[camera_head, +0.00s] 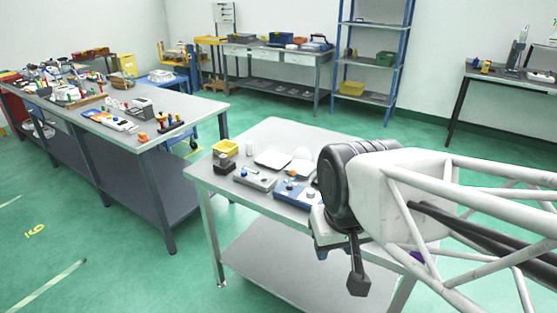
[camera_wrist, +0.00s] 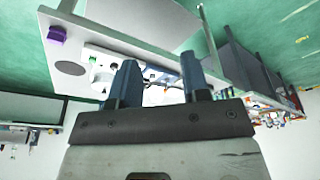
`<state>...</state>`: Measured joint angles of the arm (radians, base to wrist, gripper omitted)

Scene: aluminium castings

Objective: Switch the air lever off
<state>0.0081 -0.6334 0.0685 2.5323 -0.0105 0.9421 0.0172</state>
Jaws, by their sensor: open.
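I cannot make out the air lever for certain in either view. In the wrist view a white panel (camera_wrist: 116,65) with round fittings lies on the table just beyond my fingers, partly hidden by them. My gripper (camera_wrist: 160,78) is open, its two blue-grey fingers apart with nothing seen held between them. In the head view my arm covers the right part of the near table (camera_head: 232,200).
White trays (camera_head: 272,158), a yellow bin (camera_head: 226,148) and a dark block (camera_head: 223,166) are also on the near table. A purple block (camera_wrist: 57,35) lies near its edge. A long cluttered workbench (camera_head: 185,100) stands left, with green floor between.

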